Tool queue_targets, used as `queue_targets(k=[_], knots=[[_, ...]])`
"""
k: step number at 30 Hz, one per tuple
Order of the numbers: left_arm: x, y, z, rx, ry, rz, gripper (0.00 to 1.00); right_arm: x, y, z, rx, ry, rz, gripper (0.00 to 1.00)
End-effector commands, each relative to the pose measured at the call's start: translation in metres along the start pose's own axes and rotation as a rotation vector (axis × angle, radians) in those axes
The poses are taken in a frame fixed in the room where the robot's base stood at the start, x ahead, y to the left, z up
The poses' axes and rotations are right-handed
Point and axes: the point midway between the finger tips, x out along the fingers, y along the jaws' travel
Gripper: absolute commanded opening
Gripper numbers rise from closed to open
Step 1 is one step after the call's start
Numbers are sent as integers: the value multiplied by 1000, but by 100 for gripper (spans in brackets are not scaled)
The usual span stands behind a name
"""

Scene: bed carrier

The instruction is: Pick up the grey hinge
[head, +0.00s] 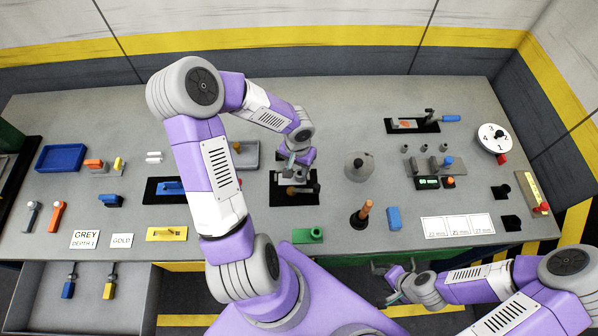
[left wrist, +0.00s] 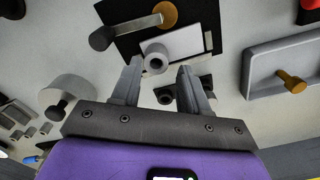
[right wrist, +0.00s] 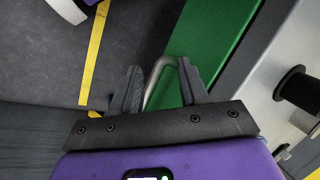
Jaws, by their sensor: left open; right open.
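A light grey plate with a round hollow barrel (left wrist: 155,58), which looks like the grey hinge, lies on a black base plate (left wrist: 130,15) in the left wrist view. A dark crank with a brass hub (left wrist: 165,14) is beside it. My left gripper (left wrist: 159,72) is open, with the barrel showing between its fingertips; I cannot tell the height gap. In the head view my left gripper (head: 288,168) is over the black base, and my arm partly hides it. My right gripper (head: 385,280) is open off the table's front edge; a bent metal rod (right wrist: 158,75) shows between its fingers.
A grey tray with a brass knob (left wrist: 285,70) and a round grey knob piece (head: 359,167) flank the left gripper. A green block (head: 308,235) and an orange-handled tool (head: 362,213) are nearer the front. An open drawer (head: 125,305) is at front left.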

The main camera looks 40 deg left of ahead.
Motion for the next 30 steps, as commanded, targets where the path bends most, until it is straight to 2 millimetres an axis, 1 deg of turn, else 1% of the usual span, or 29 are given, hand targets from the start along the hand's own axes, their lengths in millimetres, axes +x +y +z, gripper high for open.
queue_targets(k=[1, 9, 11, 14, 20, 23, 28, 29, 30], knots=[[7, 1, 1, 2, -2, 2, 44, 2, 1, 0, 0, 1, 0, 44], [44, 4, 3, 1, -2, 3, 44, 8, 3, -1, 0, 2, 0, 44], [50, 4, 3, 2, -2, 3, 44, 8, 3, -1, 0, 2, 0, 44], [54, 4, 2, 1, 1, 1, 44, 9, 3, -1, 0, 2, 0, 44], [53, 4, 2, 1, 2, 0, 44, 8, 3, -1, 0, 2, 0, 44], [53, 4, 2, 2, 1, 0, 30, 8, 3, -1, 0, 2, 0, 44], [53, 4, 2, 2, 1, 0, 4, 8, 3, -1, 0, 2, 0, 44], [53, 4, 2, 2, 1, 0, 0, 8, 3, -1, 0, 2, 0, 44], [53, 4, 2, 2, 1, 0, 0, 8, 3, -1, 0, 2, 0, 44]])
